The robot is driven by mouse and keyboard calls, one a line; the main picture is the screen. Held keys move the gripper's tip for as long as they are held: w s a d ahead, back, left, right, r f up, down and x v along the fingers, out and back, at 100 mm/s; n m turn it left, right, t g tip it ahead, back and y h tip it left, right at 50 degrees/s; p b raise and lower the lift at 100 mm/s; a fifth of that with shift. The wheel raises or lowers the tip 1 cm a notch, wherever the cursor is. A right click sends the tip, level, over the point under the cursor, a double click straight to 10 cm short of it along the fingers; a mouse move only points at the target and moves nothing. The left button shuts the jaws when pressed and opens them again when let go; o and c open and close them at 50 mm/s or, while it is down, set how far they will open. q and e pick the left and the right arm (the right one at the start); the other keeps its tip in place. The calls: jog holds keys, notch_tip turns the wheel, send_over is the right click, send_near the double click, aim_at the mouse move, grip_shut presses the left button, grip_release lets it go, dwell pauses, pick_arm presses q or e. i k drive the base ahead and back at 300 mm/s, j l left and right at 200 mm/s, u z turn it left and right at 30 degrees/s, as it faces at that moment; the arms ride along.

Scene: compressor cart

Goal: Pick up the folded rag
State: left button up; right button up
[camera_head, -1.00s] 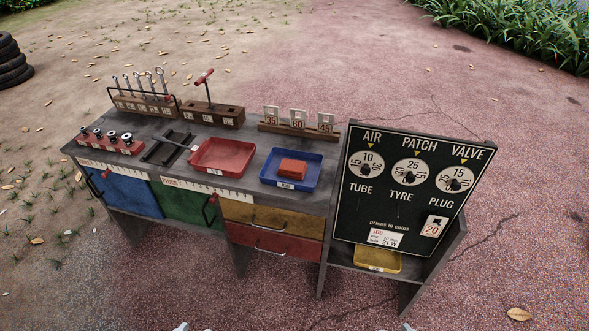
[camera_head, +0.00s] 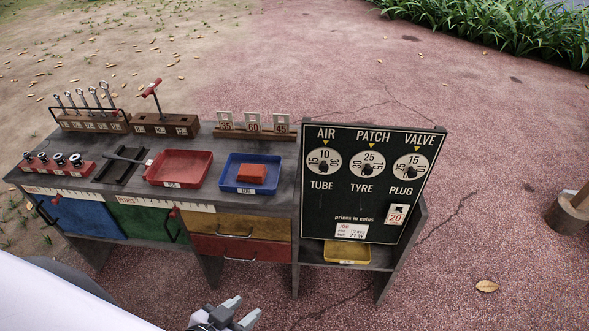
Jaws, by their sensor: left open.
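A small red folded block, which looks like the folded rag (camera_head: 251,173), lies in the blue tray (camera_head: 228,184) on the cart's top. My left gripper (camera_head: 241,311) shows at the bottom edge, in front of the cart and well apart from the rag. Its fingers are open and I see nothing between them. My right gripper is out of view.
An empty red tray (camera_head: 178,168) stands left of the blue one. Tool racks (camera_head: 165,125) and number cards (camera_head: 253,123) stand behind. A black price board (camera_head: 370,185) rises at the right, above a yellow tray (camera_head: 347,253). The ground in front is clear.

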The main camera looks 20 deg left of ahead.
aim_at(255, 174)
jog(key=j+z, duration=0.6)
jog(key=z, duration=0.2)
jog(key=k+j+z, duration=0.1)
jog(key=j+z, duration=0.25)
jog(key=j, duration=0.45)
